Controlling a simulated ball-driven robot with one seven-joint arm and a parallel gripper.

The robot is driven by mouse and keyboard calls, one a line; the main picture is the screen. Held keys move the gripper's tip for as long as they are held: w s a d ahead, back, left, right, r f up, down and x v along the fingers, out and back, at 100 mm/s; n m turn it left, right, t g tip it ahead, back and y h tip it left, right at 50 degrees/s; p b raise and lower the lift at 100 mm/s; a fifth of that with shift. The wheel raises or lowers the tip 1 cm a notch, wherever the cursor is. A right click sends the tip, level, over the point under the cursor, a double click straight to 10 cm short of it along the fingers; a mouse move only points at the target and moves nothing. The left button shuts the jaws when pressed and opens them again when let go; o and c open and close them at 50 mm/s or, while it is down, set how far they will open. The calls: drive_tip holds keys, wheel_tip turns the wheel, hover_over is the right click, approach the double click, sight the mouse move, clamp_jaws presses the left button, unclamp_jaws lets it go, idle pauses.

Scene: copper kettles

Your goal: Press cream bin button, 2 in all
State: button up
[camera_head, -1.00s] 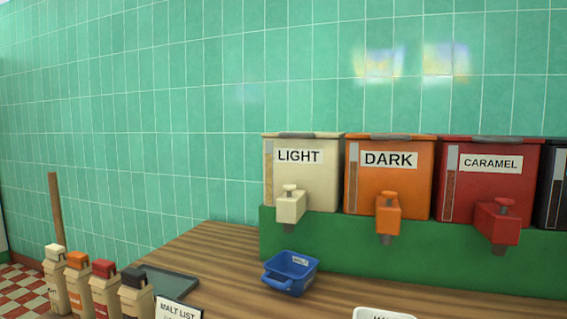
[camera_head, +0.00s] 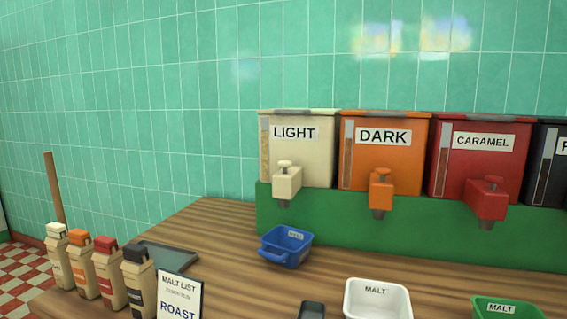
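The cream bin (camera_head: 310,165), labelled LIGHT, stands at the left end of a row of bins on a green stand. Its cream spout (camera_head: 287,186) sticks out at the front, with a round cream button (camera_head: 285,164) on top. A blue tub (camera_head: 287,247) labelled MALT sits on the wooden counter below, roughly under the spout. I cannot make out whether it holds anything. My gripper is not in view.
An orange DARK bin (camera_head: 383,165), a red CARAMEL bin (camera_head: 478,160) and a black bin (camera_head: 549,165) stand to the right. A white tub (camera_head: 376,300), a green tub (camera_head: 507,309), a malt list sign (camera_head: 180,297) and several cartons (camera_head: 108,277) stand in front.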

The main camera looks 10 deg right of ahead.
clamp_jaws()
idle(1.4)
